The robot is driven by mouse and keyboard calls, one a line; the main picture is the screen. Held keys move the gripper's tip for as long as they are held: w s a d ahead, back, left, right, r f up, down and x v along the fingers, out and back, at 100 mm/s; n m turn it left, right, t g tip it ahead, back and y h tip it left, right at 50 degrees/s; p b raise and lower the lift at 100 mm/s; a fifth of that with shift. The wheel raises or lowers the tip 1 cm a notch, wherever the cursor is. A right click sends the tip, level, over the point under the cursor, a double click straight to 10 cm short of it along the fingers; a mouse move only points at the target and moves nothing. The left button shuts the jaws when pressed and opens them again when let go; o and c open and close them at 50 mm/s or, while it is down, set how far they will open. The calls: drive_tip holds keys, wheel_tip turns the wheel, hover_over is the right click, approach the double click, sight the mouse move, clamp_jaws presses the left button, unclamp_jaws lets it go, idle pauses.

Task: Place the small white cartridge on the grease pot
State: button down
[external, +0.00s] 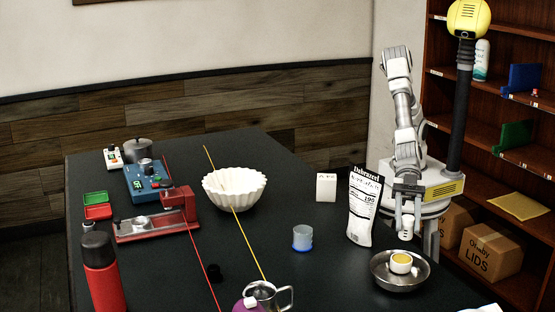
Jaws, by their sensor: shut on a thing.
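My gripper (406,212) points down at the right end of the black table, beside the white printed bag. It is shut on the small white cartridge (405,234), which shows small and pale at the fingertips. A small white pot with a yellow top (401,263), which looks like the grease pot, sits in a shallow metal bowl (417,280). The cartridge is above the pot in the picture and appears apart from it. The exact gap in depth cannot be told.
The white printed bag (363,207) stands close left of my gripper. A bluish cup (302,238), a white fluted bowl (234,188) and a metal mug (268,295) stand further left. Red and yellow lines cross the table. A shelf with boxes (491,252) is at right.

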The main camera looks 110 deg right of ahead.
drive_tip(key=shift+f, duration=3.15)
drive_tip(key=shift+f+b, duration=0.2)
drive_tip(key=shift+b, duration=0.2)
drive_tip(key=shift+c, duration=2.4)
unclamp_jaws()
drive_tip(key=shift+r, duration=0.1)
drive_tip(key=shift+r+p, duration=0.25)
drive_tip(key=shift+p, duration=0.15)
drive_tip(key=v, duration=1.2)
drive_tip(key=shift+f, duration=0.15)
